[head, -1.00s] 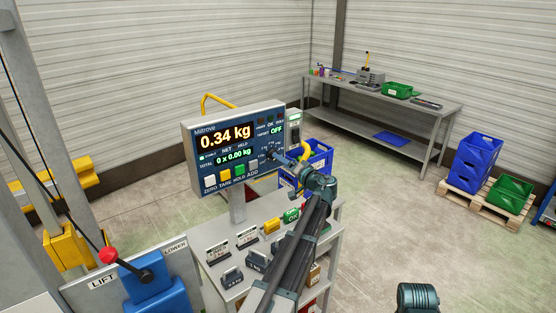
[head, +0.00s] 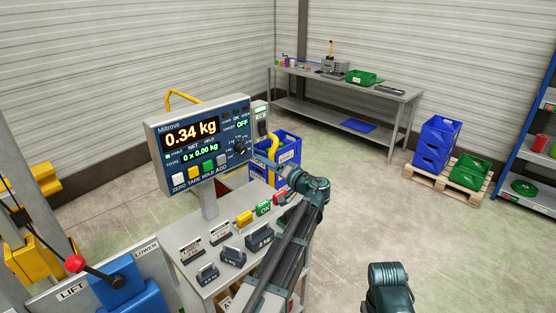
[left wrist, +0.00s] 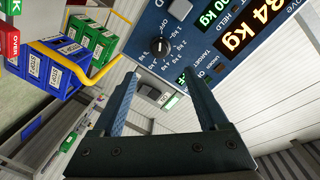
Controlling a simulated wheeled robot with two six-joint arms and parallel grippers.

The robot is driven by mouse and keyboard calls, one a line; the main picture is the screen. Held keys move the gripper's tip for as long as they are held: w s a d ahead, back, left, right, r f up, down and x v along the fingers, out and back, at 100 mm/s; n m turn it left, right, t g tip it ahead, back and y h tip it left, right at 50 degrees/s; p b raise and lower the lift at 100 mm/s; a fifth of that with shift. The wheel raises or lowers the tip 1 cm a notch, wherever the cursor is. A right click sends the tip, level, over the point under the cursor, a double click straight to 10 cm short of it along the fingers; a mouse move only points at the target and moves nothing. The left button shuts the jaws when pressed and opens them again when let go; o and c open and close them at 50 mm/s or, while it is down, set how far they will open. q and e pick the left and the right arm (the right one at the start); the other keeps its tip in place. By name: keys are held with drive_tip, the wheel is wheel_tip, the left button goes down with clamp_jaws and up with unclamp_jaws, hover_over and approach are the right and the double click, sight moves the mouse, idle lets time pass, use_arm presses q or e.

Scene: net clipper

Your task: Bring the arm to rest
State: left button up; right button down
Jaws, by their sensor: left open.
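My left gripper (head: 284,172) is at the end of the left arm, to the right of and below the knob (head: 241,147) on the scale display (head: 203,144). In the left wrist view the left gripper (left wrist: 157,62) is open and empty, its two fingers apart. The knob (left wrist: 160,46) shows beyond the fingers, with a gap. The display reads 0.34 kg, 0 x 0.00 kg and target OFF. A dark joint of my right arm shows at the bottom right of the head view; the right gripper is out of view.
A bench (head: 196,262) with several dark weights stands below the display. A blue lever box (head: 122,287) is at lower left. The floor (head: 365,205) to the right is clear.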

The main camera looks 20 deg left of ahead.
use_arm(q)
drive_tip(key=s+d+f+m+g+h, duration=0.2)
drive_tip(key=s+d+f+h, duration=0.3)
drive_tip(key=s+d, duration=0.5)
drive_tip(key=s+d+f+m+g+h+b, duration=0.1)
drive_tip(key=s+d+f+m+g+h, duration=0.1)
drive_tip(key=s+d+f, duration=0.8)
drive_tip(key=s+d+f+m+g+h, duration=0.2)
drive_tip(key=s+d+f+h, duration=0.5)
drive_tip(key=s+d, duration=0.4)
drive_tip(key=shift+s+f+m+g+h+b, duration=0.15)
drive_tip(key=shift+s+m+g+h+b, duration=0.2)
drive_tip(key=shift+s+g, duration=0.35)
drive_tip(key=shift+w+d, duration=0.1)
drive_tip(key=shift+w, duration=0.05)
drive_tip(key=shift+c, duration=0.2)
